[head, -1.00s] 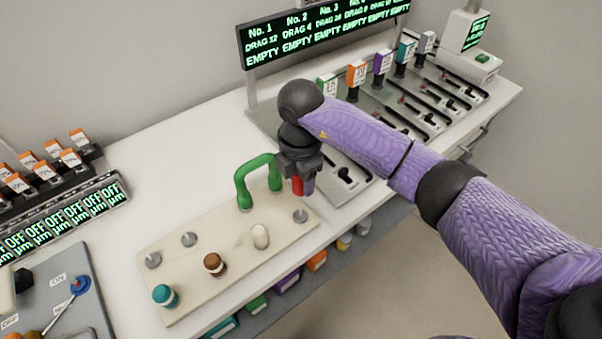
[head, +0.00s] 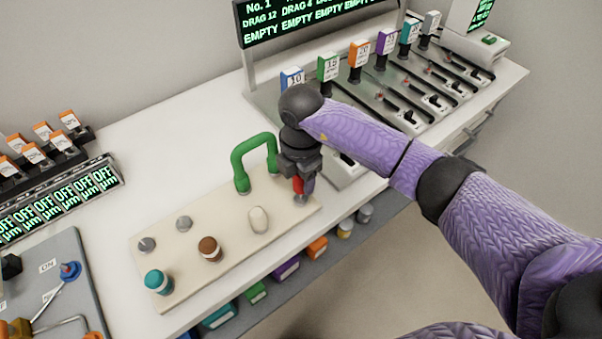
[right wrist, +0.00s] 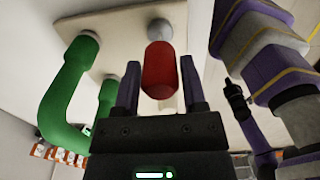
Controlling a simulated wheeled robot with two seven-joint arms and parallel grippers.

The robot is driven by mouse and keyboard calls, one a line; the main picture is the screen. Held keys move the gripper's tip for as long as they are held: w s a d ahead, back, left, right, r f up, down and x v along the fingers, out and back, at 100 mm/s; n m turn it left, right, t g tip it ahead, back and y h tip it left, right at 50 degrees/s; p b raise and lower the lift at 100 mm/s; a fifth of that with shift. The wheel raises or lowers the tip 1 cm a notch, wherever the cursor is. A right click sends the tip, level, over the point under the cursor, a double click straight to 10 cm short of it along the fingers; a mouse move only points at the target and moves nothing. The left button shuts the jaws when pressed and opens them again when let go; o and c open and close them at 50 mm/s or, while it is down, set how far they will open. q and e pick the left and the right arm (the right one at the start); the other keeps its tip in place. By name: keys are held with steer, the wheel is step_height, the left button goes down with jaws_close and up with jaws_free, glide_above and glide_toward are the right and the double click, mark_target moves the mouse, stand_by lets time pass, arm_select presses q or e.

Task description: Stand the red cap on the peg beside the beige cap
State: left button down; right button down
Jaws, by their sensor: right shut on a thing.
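My right gripper (head: 303,184) is shut on the red cap (head: 298,186), which hangs upright over the right end of the beige board (head: 225,250). In the right wrist view the red cap (right wrist: 160,72) shows between the two fingers. A bare metal peg (head: 300,200) is just below the cap; it also shows beyond the cap in the right wrist view (right wrist: 159,30). I cannot tell whether cap and peg touch. The beige cap (head: 258,219) stands on the board to the left of that peg. My left gripper is not in view.
A green handle (head: 240,163) rises from the board close behind the right gripper. A brown cap (head: 209,249), a teal cap (head: 158,282) and two bare pegs (head: 183,223) are further left. A rack with coloured blocks (head: 327,66) stands behind.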

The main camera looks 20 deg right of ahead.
mark_target(301, 187)
steer(key=shift+p, duration=0.5)
stand_by(0.8)
steer(key=shift+f+b, duration=0.9)
steer(key=shift+f, duration=0.9)
steer(key=shift+c, duration=0.3)
jaws_free()
step_height(301, 187, up, 10)
steer(key=p, duration=0.3)
